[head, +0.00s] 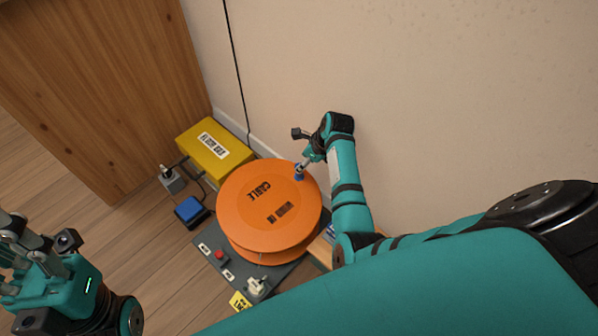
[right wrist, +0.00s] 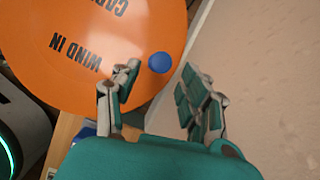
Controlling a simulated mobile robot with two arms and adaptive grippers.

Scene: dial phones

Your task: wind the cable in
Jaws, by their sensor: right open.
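The orange cable drum (head: 262,225) lies flat-faced upward on a dark base and carries the word CABLE. In the right wrist view the drum (right wrist: 100,85) shows the words WIND IN. A blue knob (head: 299,176) stands near the drum's rim. My right gripper (head: 304,168) is over the knob. In the right wrist view my right gripper (right wrist: 160,78) is open, with the knob (right wrist: 160,62) between the lines of its fingers, around their tips, with gaps on both sides. My left gripper (head: 22,240) is at the far left, away from the drum; its fingers are partly cut off.
The dark base (head: 222,262) has a red button (head: 220,255) and a pale switch or fitting (head: 256,287). A yellow box (head: 214,149), a grey plug block (head: 172,180) and a blue box (head: 191,211) stand left of the drum. The wall (head: 420,90) is close behind.

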